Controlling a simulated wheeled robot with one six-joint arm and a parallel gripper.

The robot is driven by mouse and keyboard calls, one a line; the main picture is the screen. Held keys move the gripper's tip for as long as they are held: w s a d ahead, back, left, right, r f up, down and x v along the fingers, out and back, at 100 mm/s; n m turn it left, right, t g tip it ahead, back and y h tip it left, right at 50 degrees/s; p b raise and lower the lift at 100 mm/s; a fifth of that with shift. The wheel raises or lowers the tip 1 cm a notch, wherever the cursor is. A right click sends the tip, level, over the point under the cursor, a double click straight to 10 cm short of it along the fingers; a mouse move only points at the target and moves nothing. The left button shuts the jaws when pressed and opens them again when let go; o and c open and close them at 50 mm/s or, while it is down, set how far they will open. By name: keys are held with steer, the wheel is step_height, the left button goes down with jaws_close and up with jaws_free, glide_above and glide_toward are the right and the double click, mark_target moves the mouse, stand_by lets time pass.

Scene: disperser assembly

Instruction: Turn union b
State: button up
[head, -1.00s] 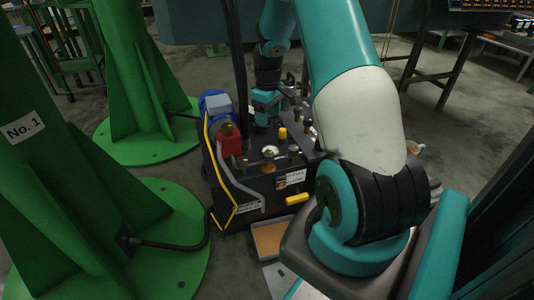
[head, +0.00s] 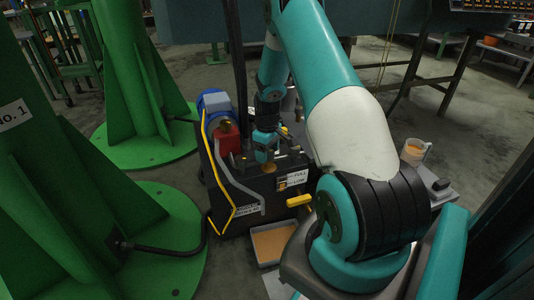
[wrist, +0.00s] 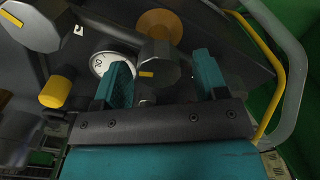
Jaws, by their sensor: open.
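My gripper (head: 265,155) is over the top of the black machine (head: 262,196), pointing down. In the wrist view its two teal fingers (wrist: 162,80) are apart. A dark grey faceted fitting (wrist: 160,68) with a yellow mark lies between the fingertips, and I see a gap on its right side. A similar larger fitting (wrist: 35,25) with a yellow mark is at the upper left. No label shows which of these is union b. In the head view my arm hides part of the machine's top.
A white round gauge (wrist: 112,64) is close beside the left finger. An orange disc (wrist: 160,26) and a yellow cap (wrist: 56,92) are nearby. A grey bent rail (wrist: 287,70) edges the right. A red part (head: 228,140) and a tray (head: 270,243) are around the machine.

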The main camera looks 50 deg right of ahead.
steer(key=shift+c, duration=0.2)
steer(key=c, duration=0.9)
steer(key=shift+a, duration=0.1)
steer(key=shift+r+m+p, duration=0.15)
steer(key=shift+m+p, duration=0.15)
steer(key=shift+p, duration=0.55)
steer(key=m+p, duration=0.3)
steer(key=shift+r, duration=0.1)
steer(key=m+p, duration=0.4)
steer(key=m, duration=0.2)
steer(key=shift+d, duration=0.2)
steer(key=shift+f, duration=0.2)
